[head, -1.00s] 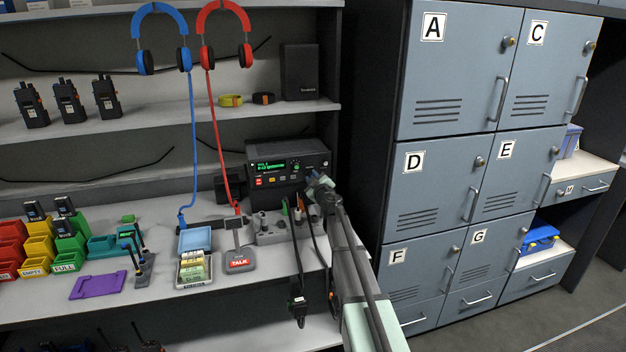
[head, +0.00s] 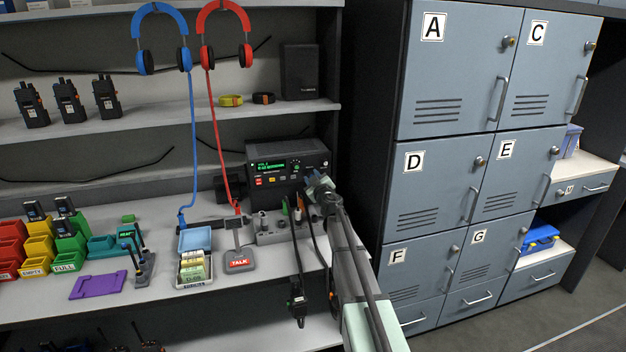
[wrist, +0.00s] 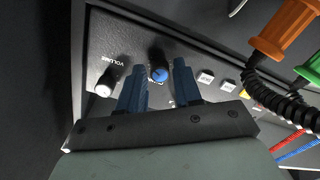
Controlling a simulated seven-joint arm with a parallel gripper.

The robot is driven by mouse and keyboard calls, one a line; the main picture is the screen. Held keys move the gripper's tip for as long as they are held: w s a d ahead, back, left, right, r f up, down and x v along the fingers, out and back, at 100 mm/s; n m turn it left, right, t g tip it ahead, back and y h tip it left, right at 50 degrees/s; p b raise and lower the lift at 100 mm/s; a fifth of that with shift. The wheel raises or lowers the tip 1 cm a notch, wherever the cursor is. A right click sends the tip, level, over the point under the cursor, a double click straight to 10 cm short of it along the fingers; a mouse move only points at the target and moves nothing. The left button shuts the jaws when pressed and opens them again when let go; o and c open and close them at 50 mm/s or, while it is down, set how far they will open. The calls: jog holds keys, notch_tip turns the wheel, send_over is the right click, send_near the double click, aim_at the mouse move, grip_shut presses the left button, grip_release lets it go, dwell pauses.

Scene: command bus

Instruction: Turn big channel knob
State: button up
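The radio unit (head: 284,183) stands at the right end of the desk, with a lit green display (head: 268,166). My gripper (head: 312,184) is at the lower right of its front in the head view. In the wrist view, my gripper (wrist: 160,80) has its two blue fingers apart, pointing at the panel. A dark knob with a blue cap (wrist: 159,73) sits between the fingertips, with a small gap visible on each side. A white-topped knob (wrist: 106,83) beside the VOLUME label is left of the fingers. I cannot read a label for the blue-capped knob.
White buttons (wrist: 205,79) lie just right of the fingers. An orange plug (wrist: 284,27) with a coiled black cable and a green plug (wrist: 311,68) are close on the right.

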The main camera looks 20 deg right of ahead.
jog(key=shift+o, duration=1.2)
jog(key=s, duration=1.3)
jog(key=shift+s+d+r, duration=0.15)
jog(key=shift+s, duration=0.25)
